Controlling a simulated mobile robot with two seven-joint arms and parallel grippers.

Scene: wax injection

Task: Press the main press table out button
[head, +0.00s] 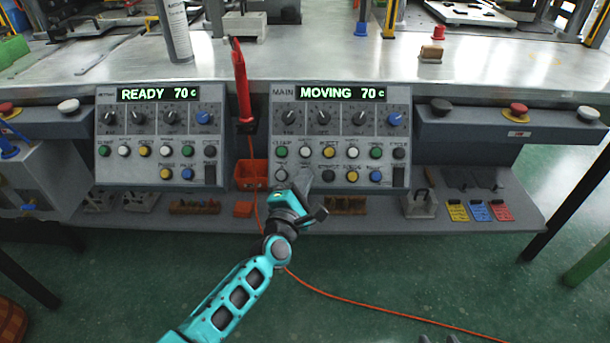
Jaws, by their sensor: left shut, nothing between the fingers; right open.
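The main press panel (341,97) is the right-hand grey control box, and its display reads MOVING 70 C. Below its knobs are two rows of coloured buttons; most labels are too small to read. My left gripper (303,181) is shut and empty in front of the lower-left part of this panel. It is close to a pale button (281,175) at the left end of the lower row and covers the spot beside it. I cannot tell whether it touches a button. My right gripper (438,339) barely shows as small dark tips at the bottom edge, apart from the panel.
A second panel (160,130) at left reads READY 70 C. A red-handled tool (241,85) stands between the panels above an orange bin (250,174). Red buttons (518,110) sit on side boxes. A lower shelf (470,222) holds small parts. An orange cable (360,308) crosses the floor.

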